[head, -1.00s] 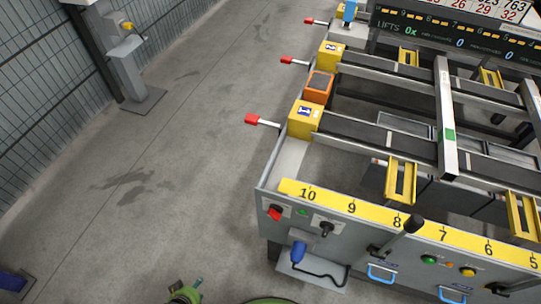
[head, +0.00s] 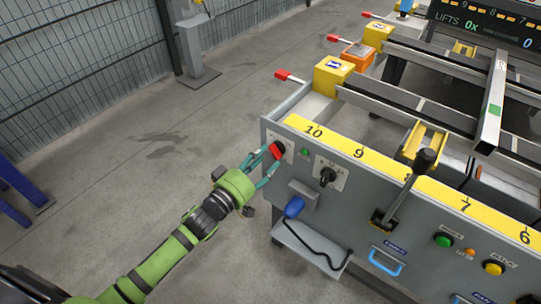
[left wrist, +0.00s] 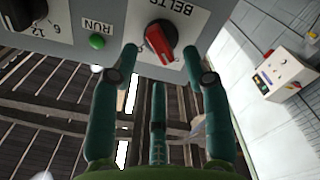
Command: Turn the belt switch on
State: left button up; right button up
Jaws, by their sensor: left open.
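The belt switch (head: 275,151) is a red rotary knob on a black base at the left end of the grey front panel. In the left wrist view the red knob (left wrist: 160,43) sits tilted on a white plate marked BELTS. My left gripper (head: 262,165) is open, its teal fingers reaching up to the switch from the left. In the left wrist view the fingertips (left wrist: 158,55) stand on either side of the knob; I cannot tell whether they touch it. My right gripper is not in view.
A green RUN lamp (left wrist: 97,42) and a black dial (head: 328,175) sit beside the switch. A black-knobbed lever (head: 426,160) sticks out further right.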

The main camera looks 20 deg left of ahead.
aim_at(272, 153)
pick_arm(q)
jog(key=shift+x, duration=1.7)
jog(key=shift+s, duration=0.1)
grip_shut()
